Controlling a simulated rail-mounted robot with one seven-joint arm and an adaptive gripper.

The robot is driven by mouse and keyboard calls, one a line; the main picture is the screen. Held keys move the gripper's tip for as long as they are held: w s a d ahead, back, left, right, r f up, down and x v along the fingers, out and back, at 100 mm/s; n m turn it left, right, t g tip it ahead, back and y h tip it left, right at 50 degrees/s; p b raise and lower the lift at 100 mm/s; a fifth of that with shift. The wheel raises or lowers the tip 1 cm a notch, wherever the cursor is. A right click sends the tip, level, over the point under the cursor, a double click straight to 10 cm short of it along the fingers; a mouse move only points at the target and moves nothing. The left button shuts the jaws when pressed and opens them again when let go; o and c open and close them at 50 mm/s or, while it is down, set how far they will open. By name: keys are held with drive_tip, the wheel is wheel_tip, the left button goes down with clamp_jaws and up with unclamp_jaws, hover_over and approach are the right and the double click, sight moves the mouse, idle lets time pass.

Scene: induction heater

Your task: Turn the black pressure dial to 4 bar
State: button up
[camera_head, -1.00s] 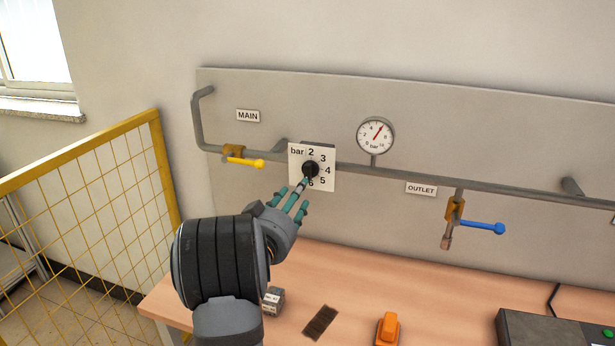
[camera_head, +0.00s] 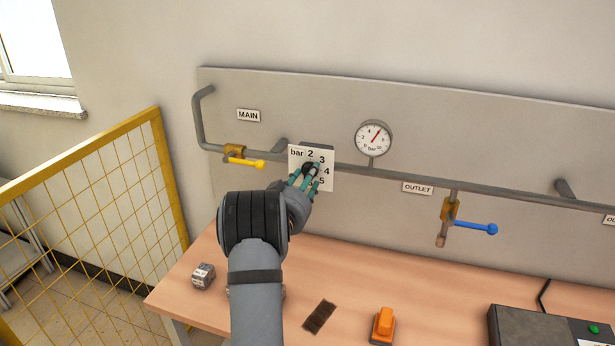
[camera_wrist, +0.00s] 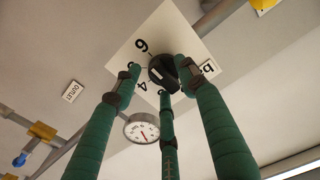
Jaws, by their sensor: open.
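The black pressure dial (camera_head: 308,168) sits on a white square plate (camera_head: 327,184) marked "bar" with numbers around it, on the wall panel. The dial (camera_wrist: 163,72) also shows in the wrist view, upper middle, against the tilted plate (camera_wrist: 178,22). My gripper (camera_head: 308,178) has teal fingers, spread open around the dial, with tips close to its sides. In the wrist view my gripper (camera_wrist: 160,78) has a finger on either side of the dial and one below it. I cannot tell whether they touch it. The dial's pointer is not readable, and fingers hide some numbers.
A round pressure gauge (camera_head: 374,138) with a red needle stands right of the dial. A yellow-handled valve (camera_head: 244,159) is at left and a blue-handled valve (camera_head: 474,227) at right. The bench (camera_head: 280,260) below carries an orange switch (camera_head: 383,325). A yellow mesh fence (camera_head: 95,200) stands left.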

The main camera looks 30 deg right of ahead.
drive_tip(key=shift+c, duration=0.7)
clamp_jaws()
drive_tip(key=shift+f+b, duration=0.15)
drive_tip(key=shift+b, duration=0.3)
drive_tip(key=shift+w+a+r+n+b, duration=0.15)
drive_tip(key=shift+n+b, duration=0.9)
drive_tip(key=shift+n, duration=1.9)
drive_tip(key=shift+s+r+n+b, duration=0.15)
drive_tip(key=shift+n+b, duration=0.9)
drive_tip(key=shift+n, duration=1.95)
drive_tip(key=shift+w+a+r+n+b, duration=0.15)
drive_tip(key=shift+n+b, duration=0.9)
drive_tip(key=shift+n, duration=1.9)
drive_tip(key=shift+d, duration=0.1)
